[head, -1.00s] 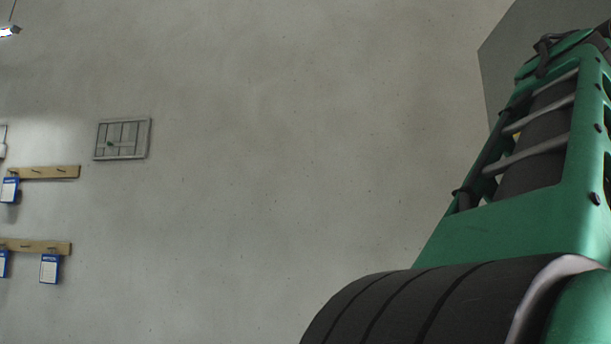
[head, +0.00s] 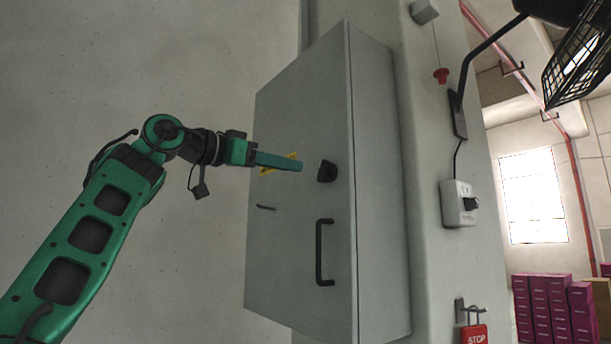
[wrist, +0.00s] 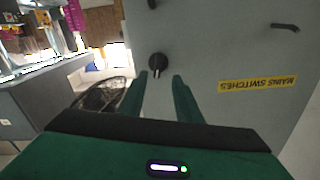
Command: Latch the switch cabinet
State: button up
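The grey switch cabinet (head: 290,115) stands at the centre of the head view. Its door looks flush with the box, though a small gap could not be told. On the door are a black latch knob (head: 327,171) and a black bar handle (head: 324,252). My gripper (head: 299,167) points at the knob from the left, apart from it. In the wrist view the fingers of my gripper (wrist: 163,77) are spread with nothing between them. The knob (wrist: 156,62) lies just beyond the tips. A yellow "MAINS SWITCHES" label (wrist: 257,84) is on the door, partly hidden by my gripper in the head view.
A small dark hook (head: 266,207) sticks out of the door. Purple boxes (head: 550,310) stand behind.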

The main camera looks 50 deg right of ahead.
aim_at(334, 173)
jog(key=x, duration=0.9)
jog(key=shift+d, duration=0.1)
